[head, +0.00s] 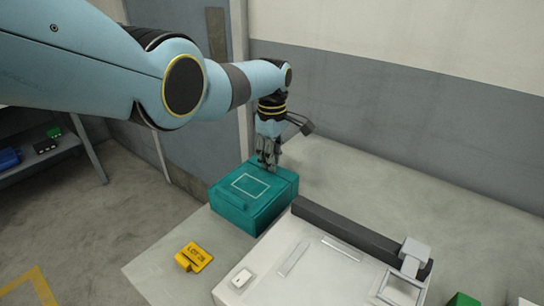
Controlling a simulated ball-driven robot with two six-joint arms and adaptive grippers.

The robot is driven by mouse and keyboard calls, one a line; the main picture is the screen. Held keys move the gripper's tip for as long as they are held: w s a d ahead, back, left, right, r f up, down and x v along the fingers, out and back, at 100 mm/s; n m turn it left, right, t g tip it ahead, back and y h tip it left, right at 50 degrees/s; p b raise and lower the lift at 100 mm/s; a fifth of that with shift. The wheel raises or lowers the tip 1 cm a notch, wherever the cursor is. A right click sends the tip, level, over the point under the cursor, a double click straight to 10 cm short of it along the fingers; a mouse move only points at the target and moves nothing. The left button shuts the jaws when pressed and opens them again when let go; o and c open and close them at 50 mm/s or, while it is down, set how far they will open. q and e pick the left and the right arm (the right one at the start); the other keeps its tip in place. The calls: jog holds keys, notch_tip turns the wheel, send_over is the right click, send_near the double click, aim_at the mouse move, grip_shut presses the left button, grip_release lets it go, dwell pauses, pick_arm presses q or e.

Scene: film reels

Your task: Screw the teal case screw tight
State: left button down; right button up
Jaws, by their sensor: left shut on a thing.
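The teal case (240,210) sits shut on the table (152,264), left of the middle of the head view. A white square outline is on its lid. My left gripper (268,166) points down at the far right part of the lid, with its fingers right at the surface. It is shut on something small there. The fingers hide what they hold, so the screw itself cannot be made out. My right gripper is not in view.
A green item (462,299) is at the lower right edge. A shelf (50,150) stands at the far left.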

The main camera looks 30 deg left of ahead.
pick_arm(q)
jog(key=m, duration=0.3)
jog(key=shift+m, duration=0.4)
jog(key=m, duration=0.3)
jog(key=shift+m, duration=0.3)
jog(key=m, duration=0.6)
jog(key=shift+p, duration=0.3)
jog(key=m, duration=0.7)
jog(key=shift+m, duration=0.3)
jog(key=m, duration=0.6)
jog(key=shift+m, duration=0.3)
jog(key=c, duration=1.2)
grip_release()
jog(key=shift+r, duration=0.1)
